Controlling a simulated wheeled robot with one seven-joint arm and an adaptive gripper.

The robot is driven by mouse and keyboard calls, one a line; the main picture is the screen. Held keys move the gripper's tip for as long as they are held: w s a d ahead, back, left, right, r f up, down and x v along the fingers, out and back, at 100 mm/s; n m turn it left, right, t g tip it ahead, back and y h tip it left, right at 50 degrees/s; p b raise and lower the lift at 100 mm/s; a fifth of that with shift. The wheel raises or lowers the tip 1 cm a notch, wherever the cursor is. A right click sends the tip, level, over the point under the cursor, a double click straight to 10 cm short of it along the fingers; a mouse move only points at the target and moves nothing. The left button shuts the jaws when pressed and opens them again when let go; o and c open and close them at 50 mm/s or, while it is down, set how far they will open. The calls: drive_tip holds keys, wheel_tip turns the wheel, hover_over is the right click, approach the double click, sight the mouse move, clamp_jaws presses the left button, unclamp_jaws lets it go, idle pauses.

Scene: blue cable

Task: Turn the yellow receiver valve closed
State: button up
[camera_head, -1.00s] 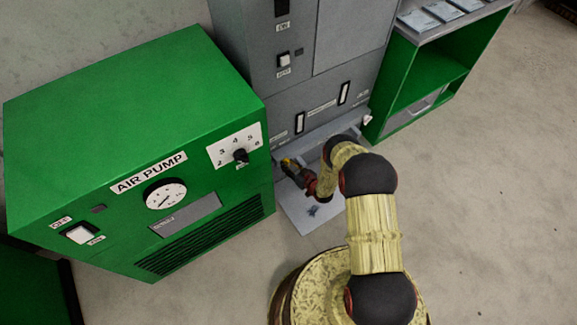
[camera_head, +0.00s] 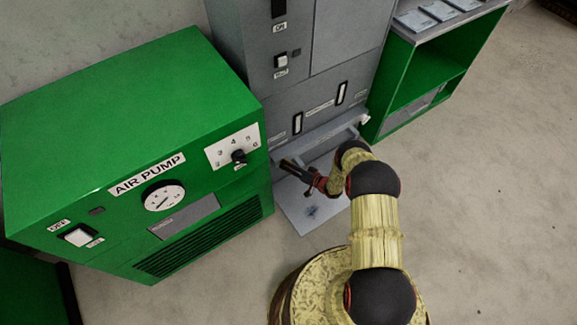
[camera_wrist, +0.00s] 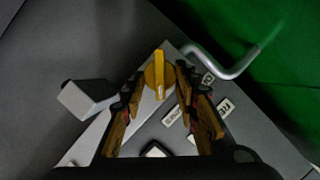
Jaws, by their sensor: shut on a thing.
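The yellow receiver valve (camera_wrist: 158,75) shows in the wrist view as a round knob with a raised bar handle, set on a light grey plate. The bar points nearly straight up in that picture. My gripper (camera_wrist: 160,84) has one finger on each side of the knob and is shut on it; exact finger contact is hard to see. In the head view my gripper (camera_head: 289,164) reaches left, low in front of the grey cabinet, and the valve cannot be made out there.
The green air pump (camera_head: 130,150) stands close left of my gripper. The grey cabinet (camera_head: 300,70) rises behind it, and a green shelf (camera_head: 425,70) stands right. A bent grey pipe (camera_wrist: 235,70) and white labels (camera_wrist: 172,116) lie near the valve. Floor at right is clear.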

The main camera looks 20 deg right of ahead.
idle(0.4)
drive_tip(key=o, duration=1.2)
drive_tip(key=shift+c, duration=0.2)
drive_tip(key=v, duration=1.2)
drive_tip(key=shift+f, duration=0.15)
drive_tip(key=shift+d, duration=0.1)
